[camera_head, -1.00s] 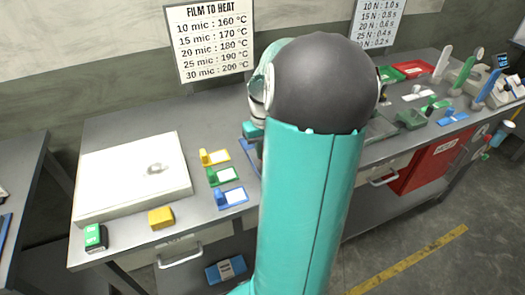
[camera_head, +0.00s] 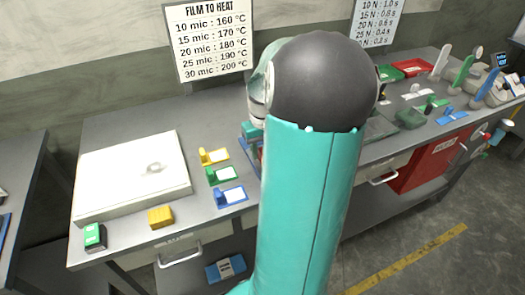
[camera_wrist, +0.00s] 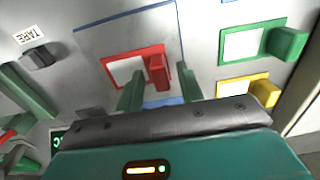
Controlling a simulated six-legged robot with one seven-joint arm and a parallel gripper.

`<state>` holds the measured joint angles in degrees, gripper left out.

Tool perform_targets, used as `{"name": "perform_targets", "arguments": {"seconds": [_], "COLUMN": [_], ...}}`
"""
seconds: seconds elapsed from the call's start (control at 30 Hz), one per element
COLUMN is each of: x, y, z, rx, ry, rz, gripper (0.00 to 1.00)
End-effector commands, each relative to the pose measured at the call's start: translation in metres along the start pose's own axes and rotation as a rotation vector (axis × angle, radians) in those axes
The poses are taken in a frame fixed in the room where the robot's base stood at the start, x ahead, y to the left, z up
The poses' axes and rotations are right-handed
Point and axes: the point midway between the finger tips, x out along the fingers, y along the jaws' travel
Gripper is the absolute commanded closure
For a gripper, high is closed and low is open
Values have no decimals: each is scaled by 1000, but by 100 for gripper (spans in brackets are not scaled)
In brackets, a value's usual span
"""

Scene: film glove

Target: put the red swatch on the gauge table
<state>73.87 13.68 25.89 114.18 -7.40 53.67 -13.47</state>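The red swatch (camera_wrist: 127,69), a red plate with a white patch and an upright red tab, shows in the wrist view. It lies on a grey surface inside a thin blue outline; I cannot tell for sure whether this is the gauge table. My gripper (camera_wrist: 160,70) has two green fingers, apart, one on each side of the red tab, with gaps between tab and fingers. A blue part shows under the gripper, partly hidden by it. In the head view my arm hides the gripper and the red swatch.
A yellow swatch (camera_head: 214,156), green swatch (camera_head: 224,174) and blue swatch (camera_head: 230,196) lie left of my arm. Further left are a broad white plate (camera_head: 110,187), a yellow block (camera_head: 160,217) and a green-topped block (camera_head: 94,237). A TARE label (camera_wrist: 30,34) shows in the wrist view.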

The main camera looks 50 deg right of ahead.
Motion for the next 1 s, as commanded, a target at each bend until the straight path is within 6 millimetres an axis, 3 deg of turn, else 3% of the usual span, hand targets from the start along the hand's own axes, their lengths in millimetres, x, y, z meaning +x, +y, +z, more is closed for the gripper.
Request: {"name": "perform_targets", "arguments": {"seconds": [0.5,0.67,0.87,1.0], "x": [-101,-113,-115,-119], "y": [-1,-1,-1,-19], "z": [-1,0,0,2], "rx": [-1,-1,-2,-25], "ry": [3,1,1,13], "rz": [1,0,0,14], "gripper": [63,63,63,63]}}
